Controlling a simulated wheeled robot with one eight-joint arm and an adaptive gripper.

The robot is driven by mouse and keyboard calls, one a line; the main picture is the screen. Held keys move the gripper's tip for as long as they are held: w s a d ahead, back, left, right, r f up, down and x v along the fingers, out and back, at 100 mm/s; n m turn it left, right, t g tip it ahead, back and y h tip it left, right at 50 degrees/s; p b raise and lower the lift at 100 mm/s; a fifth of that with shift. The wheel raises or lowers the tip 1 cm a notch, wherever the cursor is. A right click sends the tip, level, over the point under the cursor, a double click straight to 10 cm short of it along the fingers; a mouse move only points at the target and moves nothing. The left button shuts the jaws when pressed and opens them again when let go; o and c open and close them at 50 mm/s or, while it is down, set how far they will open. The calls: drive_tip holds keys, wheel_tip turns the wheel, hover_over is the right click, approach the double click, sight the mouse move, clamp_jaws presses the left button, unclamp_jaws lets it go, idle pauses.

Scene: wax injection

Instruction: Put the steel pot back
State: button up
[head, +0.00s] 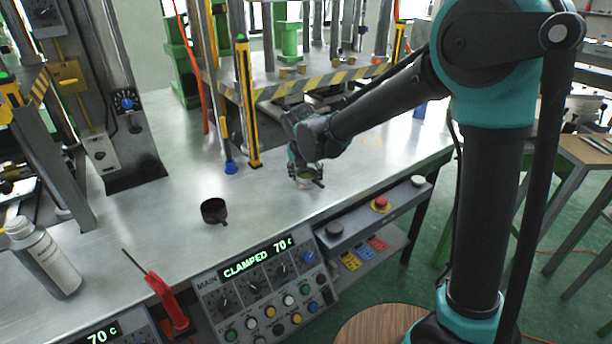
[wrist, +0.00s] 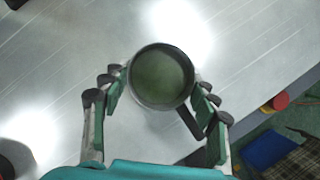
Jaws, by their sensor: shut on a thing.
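The steel pot (wrist: 161,77) is a small round grey cup with a dark rim and a dull green inside. In the wrist view it sits upright between the fingers of my gripper (wrist: 158,98), which is shut on it. A short dark handle (wrist: 189,122) points down and right from it. In the head view my gripper (head: 305,170) and the pot (head: 305,181) are over the right part of the steel table (head: 265,200). I cannot tell if the pot touches the table.
A dark handled cup (head: 213,210) stands on the table to the left. The control panel (head: 265,290) reads CLAMPED 70 C. A red-handled tool (head: 166,300) and a white bottle (head: 43,258) are at the front left. The table between cup and gripper is clear.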

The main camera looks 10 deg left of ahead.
drive_tip(key=shift+f, duration=0.1)
drive_tip(key=o, duration=1.4)
drive_tip(key=v, duration=1.2)
